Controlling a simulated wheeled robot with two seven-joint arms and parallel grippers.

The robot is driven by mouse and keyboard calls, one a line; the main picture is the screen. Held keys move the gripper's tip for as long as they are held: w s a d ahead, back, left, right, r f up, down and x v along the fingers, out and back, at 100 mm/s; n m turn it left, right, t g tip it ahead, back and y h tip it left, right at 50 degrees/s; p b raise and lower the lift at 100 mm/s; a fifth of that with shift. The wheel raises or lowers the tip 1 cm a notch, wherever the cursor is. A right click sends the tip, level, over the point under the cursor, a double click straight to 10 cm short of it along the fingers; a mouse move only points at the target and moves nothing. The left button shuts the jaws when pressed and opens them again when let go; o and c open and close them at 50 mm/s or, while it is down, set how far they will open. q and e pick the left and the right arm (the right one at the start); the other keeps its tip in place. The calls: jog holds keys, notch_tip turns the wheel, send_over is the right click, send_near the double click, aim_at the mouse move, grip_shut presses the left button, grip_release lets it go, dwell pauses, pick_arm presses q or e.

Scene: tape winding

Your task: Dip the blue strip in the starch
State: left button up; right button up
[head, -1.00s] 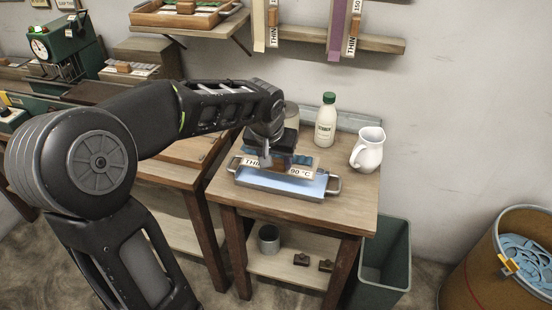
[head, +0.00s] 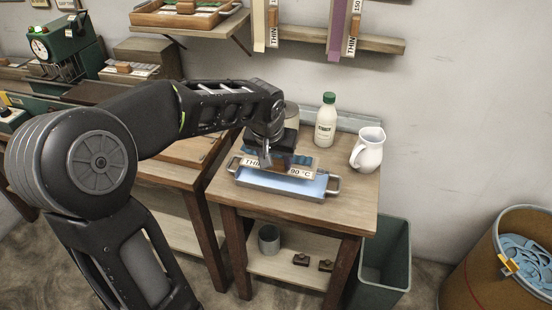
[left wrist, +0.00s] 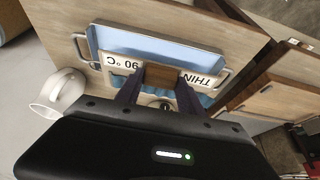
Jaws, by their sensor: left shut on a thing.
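My left gripper (head: 268,158) is shut on a brown wooden grip block, which shows between the fingers in the left wrist view (left wrist: 161,77). The block is on a white card (head: 250,167) marked "THIN" and "90 °C". Blue material of the strip (head: 303,159) shows behind the card, largely hidden by the card and gripper. The card is over a metal tray (head: 334,184) with pale blue starch (head: 285,186) in it. I cannot tell whether the strip touches the starch. My right gripper is not in view.
The tray stands on a wooden table (head: 225,187). A white bottle with a green cap (head: 326,122) and a white jug (head: 368,150) stand behind and right of it. A grey bin (head: 384,265) is at the table's right. Another wooden bench adjoins at left.

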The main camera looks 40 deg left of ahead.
pick_arm(q)
jog(key=shift+r, duration=0.1)
dwell(0.4)
jog(key=shift+r+p, duration=1.75)
jog(key=shift+r, duration=0.65)
